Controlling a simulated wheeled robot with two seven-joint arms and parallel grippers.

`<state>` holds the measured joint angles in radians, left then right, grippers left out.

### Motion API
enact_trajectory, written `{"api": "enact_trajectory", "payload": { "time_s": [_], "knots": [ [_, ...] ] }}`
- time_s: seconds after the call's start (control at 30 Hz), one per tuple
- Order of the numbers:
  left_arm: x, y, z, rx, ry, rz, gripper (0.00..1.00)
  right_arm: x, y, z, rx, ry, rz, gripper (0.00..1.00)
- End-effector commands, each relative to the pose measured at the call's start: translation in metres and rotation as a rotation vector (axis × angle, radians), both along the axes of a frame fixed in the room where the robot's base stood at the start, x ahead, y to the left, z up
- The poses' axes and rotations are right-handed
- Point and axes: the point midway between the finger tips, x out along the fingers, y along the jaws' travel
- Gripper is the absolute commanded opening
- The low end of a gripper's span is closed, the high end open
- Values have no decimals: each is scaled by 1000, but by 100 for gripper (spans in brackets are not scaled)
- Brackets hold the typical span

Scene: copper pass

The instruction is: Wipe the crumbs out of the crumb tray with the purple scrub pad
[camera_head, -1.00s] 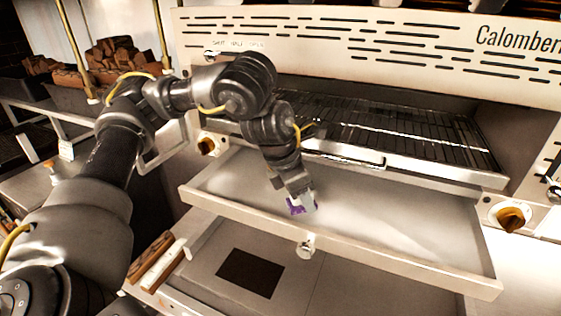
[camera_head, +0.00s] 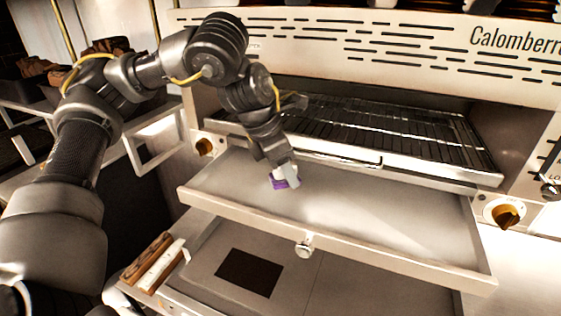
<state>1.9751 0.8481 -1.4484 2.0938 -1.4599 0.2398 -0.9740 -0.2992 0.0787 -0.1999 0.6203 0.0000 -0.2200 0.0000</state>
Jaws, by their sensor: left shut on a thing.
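The crumb tray (camera_head: 371,250) is a wide, shallow metal drawer pulled out below the wire rack, with a round knob (camera_head: 304,245) on its front. My left gripper (camera_head: 283,179) is shut on the purple scrub pad (camera_head: 279,184) and points down inside the tray, in its left part. The pad is at or close to the tray floor; I cannot tell if it touches. The fingers hide part of the pad. No crumbs can be made out on the bare tray floor. My right gripper is out of view.
The wire rack (camera_head: 375,130) in the oven sits just above and behind the tray. Orange-brown dials (camera_head: 505,215) flank it, one on each side. A lower surface with a dark square (camera_head: 249,272) lies beneath the tray. Wooden-looking blocks (camera_head: 150,261) stand at lower left.

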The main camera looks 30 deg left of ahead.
Motion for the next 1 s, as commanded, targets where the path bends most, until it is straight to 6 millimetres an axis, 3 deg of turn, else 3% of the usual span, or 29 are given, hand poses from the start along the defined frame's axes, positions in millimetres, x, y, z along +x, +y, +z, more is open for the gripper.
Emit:
{"api": "enact_trajectory", "payload": {
  "time_s": [0.3, 1.0],
  "knots": [
    [3, -6, 22, 0, 0, -11, 20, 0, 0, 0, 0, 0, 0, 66],
    [2, -3, 22, 0, 0, -6, 20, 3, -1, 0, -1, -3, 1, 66]
  ]
}}
